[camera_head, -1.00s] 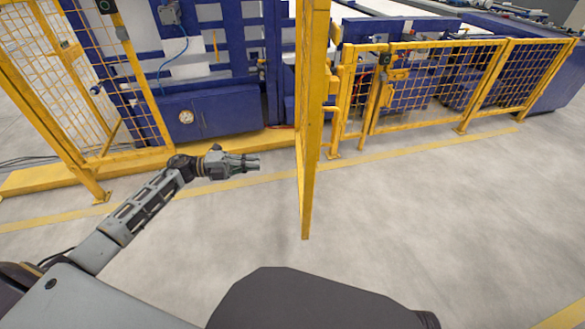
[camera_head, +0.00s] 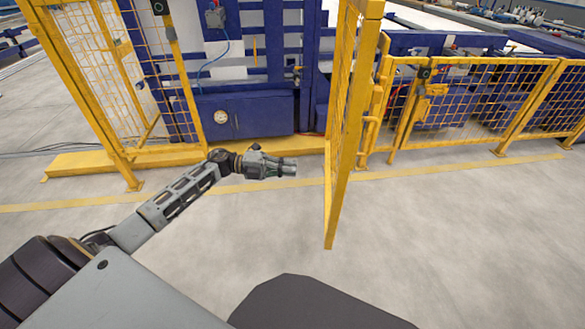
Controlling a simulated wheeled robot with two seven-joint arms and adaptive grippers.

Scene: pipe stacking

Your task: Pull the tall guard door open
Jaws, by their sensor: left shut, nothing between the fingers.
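The tall yellow guard door (camera_head: 352,140) stands swung open, seen nearly edge-on at the centre right, with its free edge toward me. Behind it to the left is a wide doorway in the yellow fence. My left gripper (camera_head: 290,167) is shut and empty. In the picture it is left of the door, on its inner side, with a gap between fingertips and door. My left arm reaches in from the lower left. My right gripper is not in view.
A tall yellow mesh fence panel (camera_head: 112,70) stands on the left. A low yellow fence (camera_head: 480,95) runs to the right. A blue machine (camera_head: 245,112) stands behind the doorway. The grey floor (camera_head: 450,240) in front is clear, crossed by a yellow line.

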